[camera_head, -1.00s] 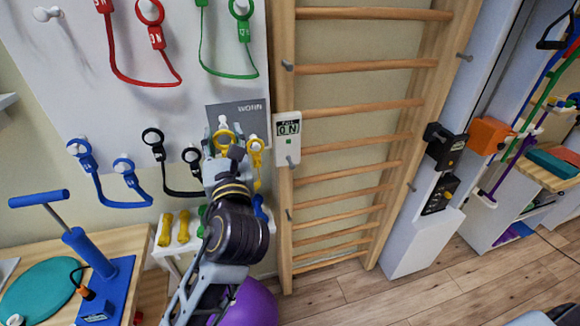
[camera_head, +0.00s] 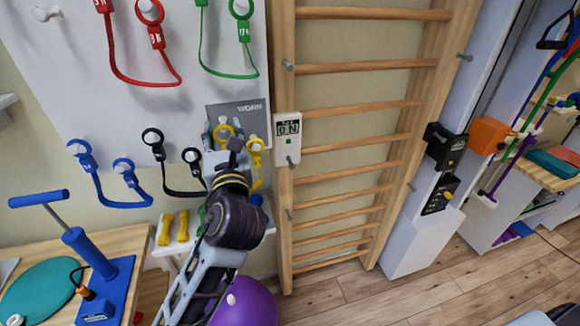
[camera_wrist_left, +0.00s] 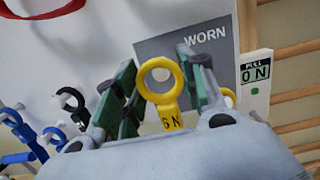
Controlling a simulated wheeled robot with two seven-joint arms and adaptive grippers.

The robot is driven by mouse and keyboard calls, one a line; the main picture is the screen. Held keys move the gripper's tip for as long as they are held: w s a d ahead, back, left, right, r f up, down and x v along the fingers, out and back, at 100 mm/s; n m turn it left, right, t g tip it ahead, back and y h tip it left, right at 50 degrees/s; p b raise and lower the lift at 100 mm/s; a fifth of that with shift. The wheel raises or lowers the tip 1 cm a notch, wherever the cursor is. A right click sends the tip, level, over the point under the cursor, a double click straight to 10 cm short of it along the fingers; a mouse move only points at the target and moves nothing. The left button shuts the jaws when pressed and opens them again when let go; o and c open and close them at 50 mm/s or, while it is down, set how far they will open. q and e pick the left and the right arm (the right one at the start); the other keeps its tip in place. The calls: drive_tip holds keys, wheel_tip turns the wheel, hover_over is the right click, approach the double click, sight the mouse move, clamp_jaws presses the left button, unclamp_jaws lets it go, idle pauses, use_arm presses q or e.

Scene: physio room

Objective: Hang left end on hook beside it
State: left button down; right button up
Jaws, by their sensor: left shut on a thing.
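My left gripper (camera_head: 223,133) is shut on the yellow band's left end, a yellow ring (camera_wrist_left: 160,78) with a tag reading 6 N. The ring stands upright between the fingers in the left wrist view, in front of the grey WORN panel (camera_wrist_left: 190,42). In the head view, the panel (camera_head: 238,112) is on the white board. A whitish peg tip (camera_head: 222,119) shows at the held ring's top; whether the ring is around it I cannot tell. The yellow band's right ring (camera_head: 255,145) is at the board's right edge. My right gripper is not in view.
A black band (camera_head: 178,192) and a blue band (camera_head: 120,204) hang to the left, red and green bands above. A pull display (camera_head: 288,130) is on the wall bars' left post (camera_head: 284,210). Yellow dumbbells (camera_head: 165,230) and a purple ball (camera_head: 250,302) are below.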

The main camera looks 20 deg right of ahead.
sight(224, 132)
use_arm(q)
drive_tip(key=shift+w, duration=2.4)
idle(1.9)
drive_tip(key=shift+f, duration=0.4)
idle(0.5)
drive_tip(key=c, duration=0.8)
unclamp_jaws()
drive_tip(key=shift+o, duration=0.3)
drive_tip(key=shift+o, duration=0.6)
drive_tip(key=shift+s, duration=0.15)
drive_tip(key=s, duration=0.7)
drive_tip(key=shift+s, duration=0.4)
